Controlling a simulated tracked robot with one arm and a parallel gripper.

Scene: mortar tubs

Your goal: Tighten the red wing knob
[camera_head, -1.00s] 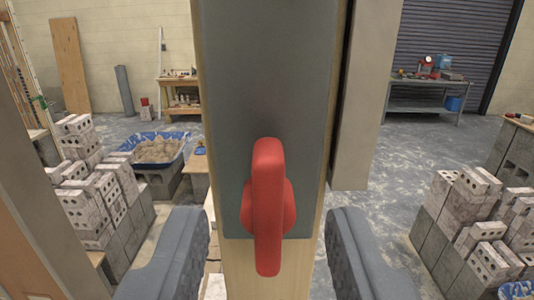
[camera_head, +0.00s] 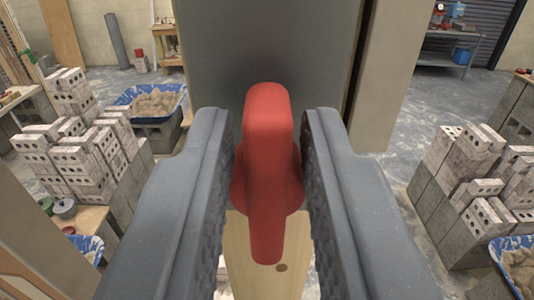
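My gripper (camera_head: 267,165) has one grey finger on each side of the knob. The fingers are apart, and the wing stands between them. Narrow gaps seem to show between the wing and the pads. The knob's round base reaches close to both fingers, and I cannot tell whether it touches them.
Stacked bricks (camera_head: 85,150) stand on the left and more bricks (camera_head: 465,165) on the right. A blue tub of mortar (camera_head: 150,102) sits behind the left stack. A pale column (camera_head: 392,80) rises just right of the post. A metal workbench (camera_head: 455,45) is at the back right.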

